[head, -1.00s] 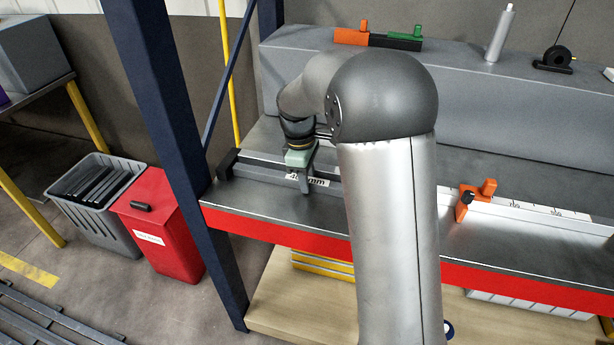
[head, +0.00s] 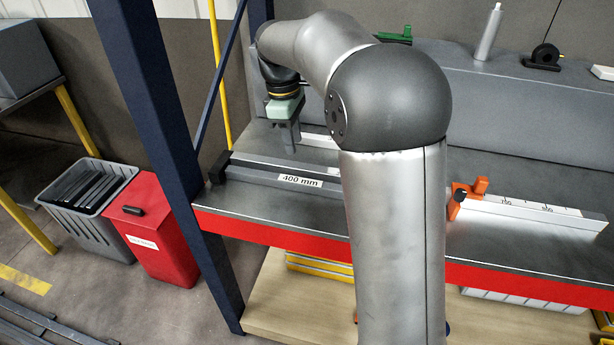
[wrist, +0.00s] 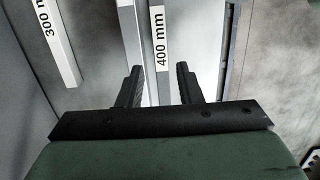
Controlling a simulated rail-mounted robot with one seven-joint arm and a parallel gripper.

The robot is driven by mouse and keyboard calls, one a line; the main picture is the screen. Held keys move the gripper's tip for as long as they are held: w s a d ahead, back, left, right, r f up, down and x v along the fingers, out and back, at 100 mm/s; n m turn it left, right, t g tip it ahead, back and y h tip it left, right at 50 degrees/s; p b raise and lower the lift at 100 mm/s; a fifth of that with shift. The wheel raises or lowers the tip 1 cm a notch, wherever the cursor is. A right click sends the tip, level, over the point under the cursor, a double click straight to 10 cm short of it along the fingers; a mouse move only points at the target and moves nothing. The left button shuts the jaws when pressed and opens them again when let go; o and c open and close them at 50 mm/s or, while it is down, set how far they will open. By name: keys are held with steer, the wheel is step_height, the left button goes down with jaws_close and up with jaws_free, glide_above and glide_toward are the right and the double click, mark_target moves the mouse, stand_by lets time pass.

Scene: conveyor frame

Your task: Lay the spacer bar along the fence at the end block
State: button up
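The spacer bar, dark grey with a white "400 mm" label (head: 255,175), lies flat along the front of the pale-topped fence (head: 280,162). Its left end appears to meet the black end block (head: 217,167); a tiny gap cannot be ruled out. My arm hides the bar's right end in the head view.
Another bar, labelled "300 mm" (wrist: 58,40), lies behind the fence. An orange stop (head: 466,198) sits on the scale (head: 525,212) at right. A blue post (head: 150,120) stands left of the bench. A red bin (head: 155,235) and grey crate (head: 88,205) are on the floor.

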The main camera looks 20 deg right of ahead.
steer(key=s+f+m, duration=0.3)
steer(key=s+m, duration=0.1)
steer(key=s, duration=0.5)
steer(key=s+f+m, duration=0.3)
steer(key=s+m, duration=0.1)
steer(key=s, duration=0.6)
steer(key=s+f+m+t+y, duration=0.1)
steer(key=s+f+m, duration=0.2)
steer(key=s, duration=0.7)
steer(key=shift+d+f+m, duration=0.25)
steer(key=shift+d+m, duration=0.05)
steer(key=shift+m, duration=0.1)
